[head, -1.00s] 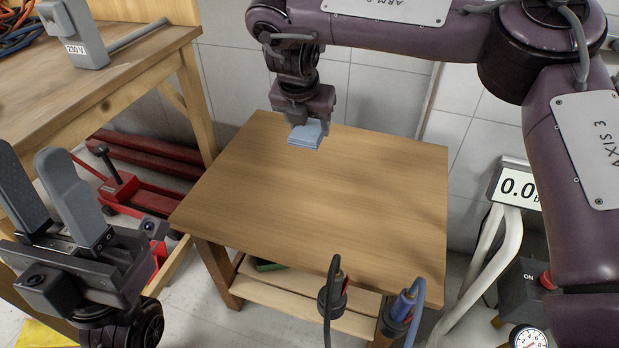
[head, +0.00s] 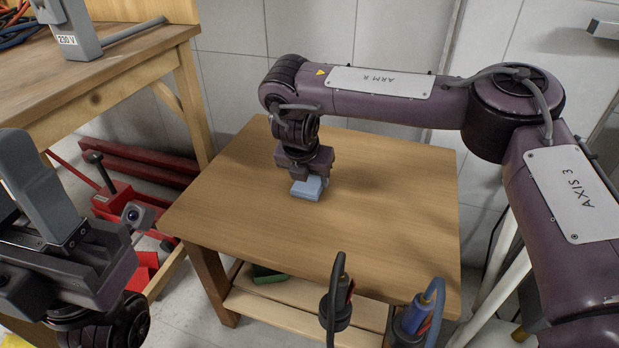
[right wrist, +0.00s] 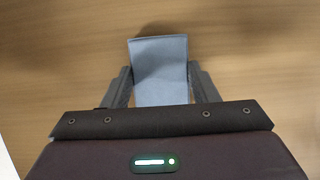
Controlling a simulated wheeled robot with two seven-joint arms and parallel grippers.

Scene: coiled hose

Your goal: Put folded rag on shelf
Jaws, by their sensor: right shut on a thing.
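The folded rag (head: 308,189) is a small light-blue pad over the far-left part of the wooden table (head: 370,215). My right gripper (head: 306,177) is shut on it from above. In the right wrist view the rag (right wrist: 160,72) sits between the two dark fingers, its far end sticking out past them. I cannot tell whether it touches the tabletop. A pale wooden shelf (head: 290,305) lies under the tabletop, partly hidden by it. My left gripper (head: 22,195) is at the left edge, partly out of frame, fingers apart and empty.
A green item (head: 268,273) lies on the lower shelf. The tabletop is otherwise clear.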

